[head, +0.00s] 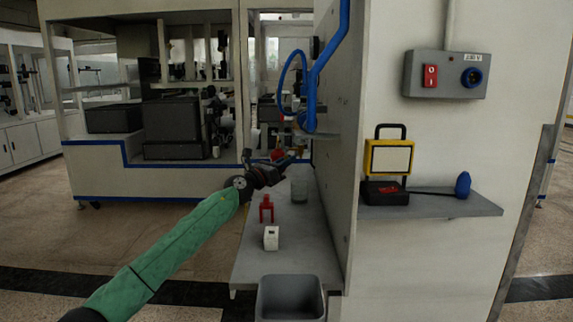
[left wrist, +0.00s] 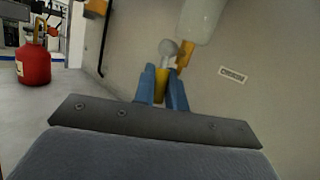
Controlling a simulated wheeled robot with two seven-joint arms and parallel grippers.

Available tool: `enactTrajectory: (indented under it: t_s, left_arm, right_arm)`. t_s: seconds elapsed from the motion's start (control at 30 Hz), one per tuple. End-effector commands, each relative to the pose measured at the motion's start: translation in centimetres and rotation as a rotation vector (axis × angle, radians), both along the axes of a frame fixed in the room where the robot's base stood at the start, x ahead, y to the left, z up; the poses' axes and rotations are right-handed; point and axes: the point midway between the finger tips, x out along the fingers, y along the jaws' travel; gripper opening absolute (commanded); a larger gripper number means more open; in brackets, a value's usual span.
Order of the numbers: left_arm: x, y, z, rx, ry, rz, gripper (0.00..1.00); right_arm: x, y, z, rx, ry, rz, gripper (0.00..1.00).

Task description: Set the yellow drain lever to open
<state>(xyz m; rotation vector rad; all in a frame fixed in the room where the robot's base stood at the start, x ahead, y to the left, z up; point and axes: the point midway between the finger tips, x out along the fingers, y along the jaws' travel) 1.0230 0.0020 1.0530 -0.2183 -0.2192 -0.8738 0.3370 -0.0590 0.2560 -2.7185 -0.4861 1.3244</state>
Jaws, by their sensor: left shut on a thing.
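My left gripper (head: 290,163) reaches in over the narrow grey shelf. In the left wrist view its two blue fingers (left wrist: 164,76) are shut on the yellow drain lever (left wrist: 160,87), which shows between them. A grey rounded knob (left wrist: 168,47) sits just beyond the fingertips. A yellow piece (left wrist: 185,54) runs up beside it toward a pale translucent bowl (left wrist: 203,16). In the head view the arm and gripper hide the lever. Whether the lever stands open or closed I cannot tell. My right gripper is not in view.
A red bottle (left wrist: 33,62) stands left of the gripper. A grey bin (head: 291,278) stands in front. A wall panel (head: 350,110) bounds the right.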

Motion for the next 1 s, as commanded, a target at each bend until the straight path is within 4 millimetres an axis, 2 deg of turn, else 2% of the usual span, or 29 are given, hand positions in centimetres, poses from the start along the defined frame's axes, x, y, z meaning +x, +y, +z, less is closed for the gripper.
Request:
enactTrajectory:
  t_s: [0.07, 0.1, 0.2, 0.57, 1.0]
  left_arm:
    - [0.0, 0.1, 0.1, 0.000, -0.002, 0.002, 0.00]
    - [0.0, 0.1, 0.1, 0.000, -0.002, 0.002, 0.17]
    - [0.0, 0.1, 0.0, 0.000, -0.001, 0.001, 0.34]
    - [-0.2, 0.4, -0.2, 0.001, 0.000, 0.001, 0.34]
    - [-3.9, 4.7, -1.9, 0.001, 0.001, 0.001, 0.34]
  right_arm:
    - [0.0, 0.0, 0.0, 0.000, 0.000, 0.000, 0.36]
    - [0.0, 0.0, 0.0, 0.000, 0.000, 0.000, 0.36]
    - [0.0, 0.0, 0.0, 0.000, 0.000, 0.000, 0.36]
    - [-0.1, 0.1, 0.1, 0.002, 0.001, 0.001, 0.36]
    - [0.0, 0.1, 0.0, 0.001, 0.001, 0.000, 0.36]
